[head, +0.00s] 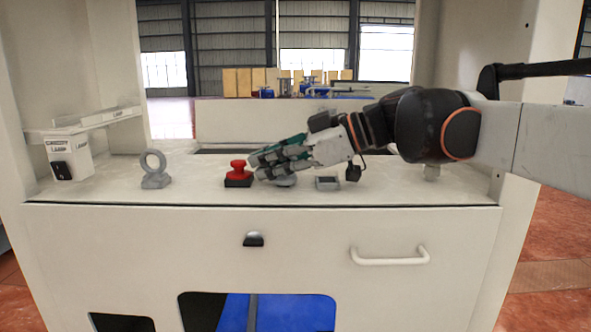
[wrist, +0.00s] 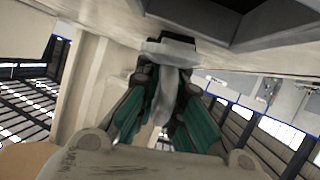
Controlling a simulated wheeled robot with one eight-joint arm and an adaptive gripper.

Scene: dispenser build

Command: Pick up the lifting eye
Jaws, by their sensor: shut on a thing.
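A grey ring on a small block base, which looks like a lifting eye (head: 154,168), stands upright on the left of the white counter, well apart from my gripper. My gripper (head: 255,168) reaches in from the right, low over the middle of the counter. Its teal-padded fingers are closed on a pale grey part (wrist: 168,85), seen between them in the wrist view. The fingers hide most of this part, so I cannot tell its full shape. A flat grey round piece (head: 284,183) shows just under the fingers; I cannot tell if it belongs to the held part.
A red push button (head: 238,173) on a dark base stands right beside my fingertips. A small grey square frame (head: 328,183) lies to their right. A white labelled box (head: 70,159) is at the far left under a shelf. The counter between ring and button is clear.

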